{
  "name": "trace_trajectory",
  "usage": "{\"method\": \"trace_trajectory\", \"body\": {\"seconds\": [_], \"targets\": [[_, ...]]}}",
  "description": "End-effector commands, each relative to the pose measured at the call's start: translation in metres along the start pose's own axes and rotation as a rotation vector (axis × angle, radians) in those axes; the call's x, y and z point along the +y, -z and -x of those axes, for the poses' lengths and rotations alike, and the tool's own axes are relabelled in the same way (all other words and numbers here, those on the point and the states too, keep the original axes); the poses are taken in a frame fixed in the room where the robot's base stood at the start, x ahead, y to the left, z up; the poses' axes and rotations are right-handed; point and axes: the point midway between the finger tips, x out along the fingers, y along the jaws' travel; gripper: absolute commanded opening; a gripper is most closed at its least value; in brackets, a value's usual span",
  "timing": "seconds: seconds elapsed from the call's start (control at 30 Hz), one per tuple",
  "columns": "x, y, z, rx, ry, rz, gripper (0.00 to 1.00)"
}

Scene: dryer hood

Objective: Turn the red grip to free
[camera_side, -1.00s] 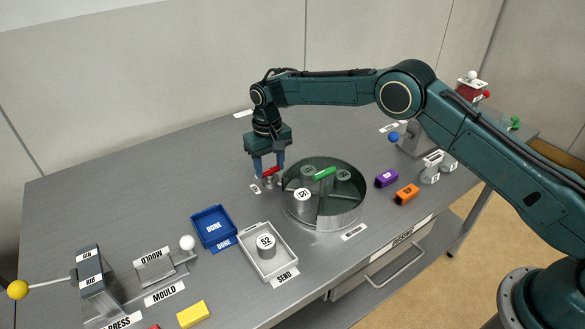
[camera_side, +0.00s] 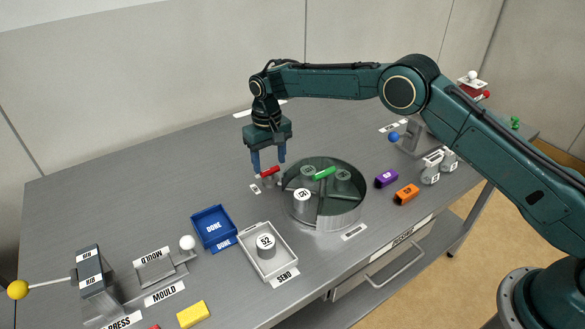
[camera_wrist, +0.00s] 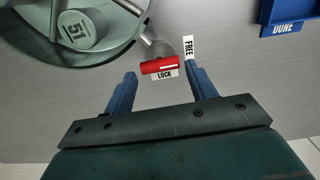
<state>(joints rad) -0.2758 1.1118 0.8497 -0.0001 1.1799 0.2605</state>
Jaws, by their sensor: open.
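The red grip (camera_side: 269,172) is a short red bar on a small grey post beside the round drum. In the wrist view the red grip (camera_wrist: 158,66) lies against the LOCK label (camera_wrist: 165,76), with the FREE label (camera_wrist: 188,47) off to its right. My gripper (camera_side: 269,163) is open and empty, pointing down just above the red grip. In the wrist view my gripper's fingers (camera_wrist: 160,73) stand apart, one towards each side of the grip, with no contact visible.
The glass-topped drum (camera_side: 332,212) with a green bar (camera_side: 324,174) and numbered cylinders stands close to the right. A blue DONE tray (camera_side: 213,227) and a white SEND tray (camera_side: 284,262) lie nearer the front.

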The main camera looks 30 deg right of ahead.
Motion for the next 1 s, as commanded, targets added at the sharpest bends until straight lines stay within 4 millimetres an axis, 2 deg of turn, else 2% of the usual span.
{"method": "trace_trajectory", "body": {"seconds": [0.6, 0.8, 1.0], "targets": [[0.000, 0.001, 0.099, 0.003, 0.001, 0.001, 0.56], [0.000, 0.000, 0.115, 0.002, 0.001, 0.001, 0.56], [0.000, 0.000, 0.119, 0.001, 0.000, 0.002, 0.56]]}}
